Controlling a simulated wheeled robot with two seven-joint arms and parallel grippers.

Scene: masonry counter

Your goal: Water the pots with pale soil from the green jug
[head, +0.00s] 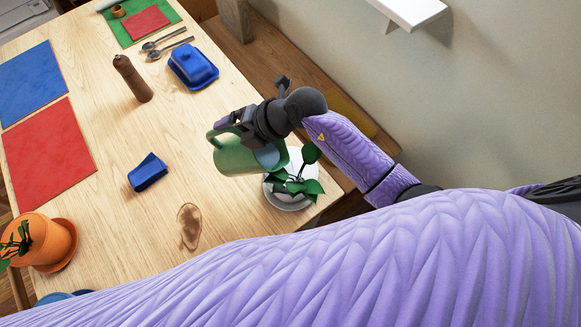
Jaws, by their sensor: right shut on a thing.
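The green jug (245,157) is held above the table's right edge. My right gripper (232,122) is shut on it. The jug looks tilted to the right, with a blue-grey patch at its right end beside a plant. That plant's white pot (289,200) stands on the table corner, partly behind the jug. Its green leaves cover the middle, so its soil colour cannot be told. An orange pot (52,241) with a plant stands on an orange saucer at the lower left. Its soil is not clear. My left gripper is not in view.
A pepper mill (132,78), a blue butter dish (193,66) and two spoons (165,43) are farther back. Red (45,155) and blue mats lie left. My purple arm hides the front.

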